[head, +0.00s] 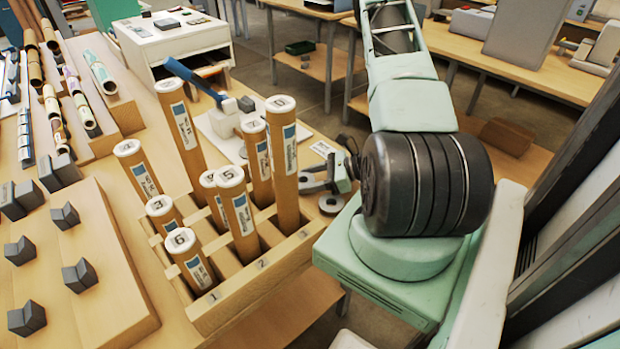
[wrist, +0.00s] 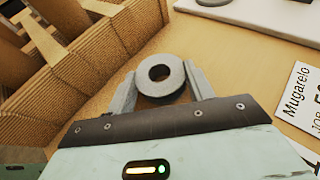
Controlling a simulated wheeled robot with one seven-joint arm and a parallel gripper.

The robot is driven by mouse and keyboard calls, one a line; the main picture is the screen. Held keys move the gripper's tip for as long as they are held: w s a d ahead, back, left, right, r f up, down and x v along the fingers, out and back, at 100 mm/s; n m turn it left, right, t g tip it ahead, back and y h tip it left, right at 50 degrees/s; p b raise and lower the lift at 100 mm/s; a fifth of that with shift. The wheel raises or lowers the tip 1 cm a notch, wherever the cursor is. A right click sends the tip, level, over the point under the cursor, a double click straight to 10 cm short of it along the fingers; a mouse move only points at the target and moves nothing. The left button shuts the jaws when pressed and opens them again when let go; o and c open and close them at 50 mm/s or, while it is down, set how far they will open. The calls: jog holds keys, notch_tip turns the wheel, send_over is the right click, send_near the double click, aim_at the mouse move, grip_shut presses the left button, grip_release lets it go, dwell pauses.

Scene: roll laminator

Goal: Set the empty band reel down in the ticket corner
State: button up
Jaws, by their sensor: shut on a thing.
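The empty band reel is a small grey ring (wrist: 160,80) with a round hole. In the wrist view it sits between the two grey fingers of my gripper (wrist: 162,92), which is shut on it. In the head view my gripper (head: 312,178) is over the wooden table, just right of the tube rack. A white ticket (wrist: 301,97) with black print lies to the right of the reel in the wrist view, and it shows behind my gripper in the head view (head: 322,148). I cannot tell how far the reel is above the table.
The wooden rack (head: 285,262) with several labelled tubes stands close by, left of the reel in the wrist view. A white board (head: 212,135) lies farther along the table. A grey disc (head: 331,204) shows beside my gripper. Bare table lies between rack and ticket.

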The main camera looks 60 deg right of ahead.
jog(key=shift+f, duration=0.2)
jog(key=o, duration=1)
jog(key=shift+r, duration=0.25)
jog(key=shift+s+d, duration=0.2)
jog(key=shift+s, duration=0.05)
jog(key=b+v, duration=0.3)
jog(key=v, duration=0.8)
jog(key=shift+s+r+b, duration=0.15)
jog(key=shift+s+b, duration=0.05)
jog(key=shift+b, duration=0.1)
